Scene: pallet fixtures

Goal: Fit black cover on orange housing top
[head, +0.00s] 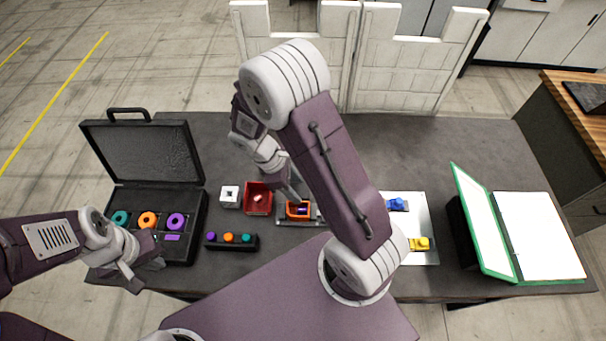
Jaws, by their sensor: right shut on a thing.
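The orange housing (291,215) sits in a grey fixture (284,223) near the middle of the table, with something blue or purple inside it. My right gripper (296,200) is over the housing, pointing down at its top and very close to it. It is shut on a small dark piece that I take to be the black cover; the fingers and my arm mostly hide it. I cannot tell whether the cover touches the housing. My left gripper (142,274) is at the front left, by the front edge of the black case, open and empty.
An open black case (140,150) holds teal, orange and purple rings. A white block (229,196), a red bin (258,198) and a black strip with colored knobs (231,242) stand near the fixture. Right are a white sheet (424,225) with blue and yellow parts and a green-edged binder (540,235).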

